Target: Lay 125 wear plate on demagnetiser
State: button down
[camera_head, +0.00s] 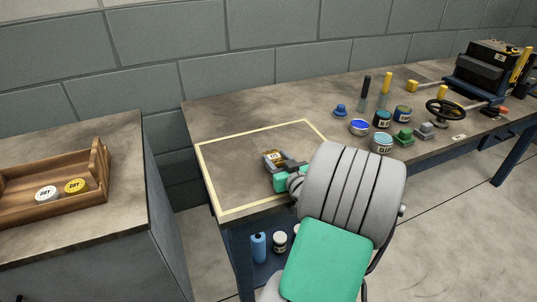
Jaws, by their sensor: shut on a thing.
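My gripper (280,167) is over the yellow-outlined area (222,145) on the left end of the workbench. It is shut on a small dark and yellow-brown piece with a pale label (273,155). The label is too small to read, so I cannot tell for sure that it is the 125 wear plate. My wrist and gripper hide part of the piece, and I cannot tell whether it touches the bench. I cannot tell which thing is the demagnetiser; a black machine with a numbered label (487,68) stands at the far right of the bench.
Several jars, including a blue-topped one (359,127), and green and grey blocks stand right of my arm. A black handwheel (446,112) is further right. A wooden tray (50,212) with two "DRY" tins sits on the left cabinet. The outlined area's left part is clear.

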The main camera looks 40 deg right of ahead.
jog(key=shift+s+d+f, duration=0.15)
jog(key=shift+s+d, duration=0.1)
jog(key=shift+w+a, duration=0.1)
jog(key=shift+a, duration=0.05)
jog(key=shift+f+b, duration=0.25)
jog(key=shift+b, duration=0.1)
jog(key=c, duration=0.7)
grip_release()
